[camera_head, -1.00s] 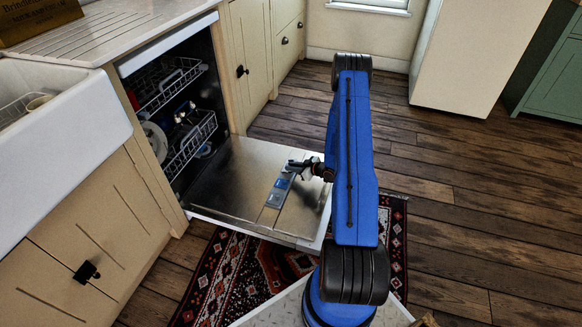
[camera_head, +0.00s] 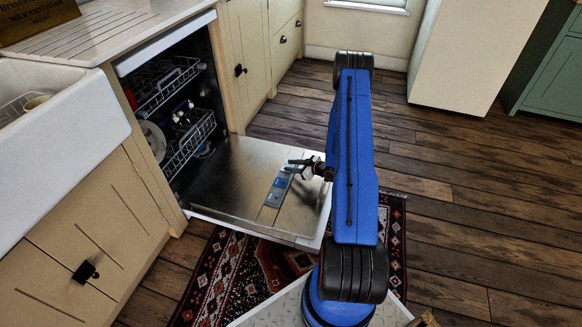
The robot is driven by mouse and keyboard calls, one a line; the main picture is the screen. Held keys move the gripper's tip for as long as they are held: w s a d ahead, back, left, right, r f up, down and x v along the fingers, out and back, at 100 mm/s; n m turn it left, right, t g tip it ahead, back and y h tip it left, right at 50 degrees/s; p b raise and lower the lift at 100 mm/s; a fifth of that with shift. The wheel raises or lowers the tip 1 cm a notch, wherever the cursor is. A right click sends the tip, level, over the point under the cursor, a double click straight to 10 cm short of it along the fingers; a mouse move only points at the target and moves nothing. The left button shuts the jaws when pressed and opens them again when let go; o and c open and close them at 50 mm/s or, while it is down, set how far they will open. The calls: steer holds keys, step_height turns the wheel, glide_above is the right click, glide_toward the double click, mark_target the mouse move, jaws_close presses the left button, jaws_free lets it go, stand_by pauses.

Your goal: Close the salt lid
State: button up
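The dispenser panel (camera_head: 273,198), a narrow grey-blue strip, is set in the inner face of the lowered dishwasher door. A brighter blue patch (camera_head: 280,183) shows at its upper end. The salt lid is too small to single out, and I cannot tell whether it is open or shut. My gripper (camera_head: 290,166) is just above and right of the panel's upper end, reaching in from the right. Its two fingers look spread apart with nothing between them. I cannot tell whether it touches the panel.
The dishwasher door (camera_head: 225,185) lies flat and open. The lower rack (camera_head: 188,145) and upper rack (camera_head: 168,88) hold dishes inside. A white sink (camera_head: 60,150) and counter are at left. A patterned rug (camera_head: 240,275) lies under the door. Wooden floor (camera_head: 470,210) is clear at right.

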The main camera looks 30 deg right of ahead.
steer(key=v, duration=1.6)
steer(key=shift+d+r, duration=0.1)
steer(key=shift+r, duration=0.05)
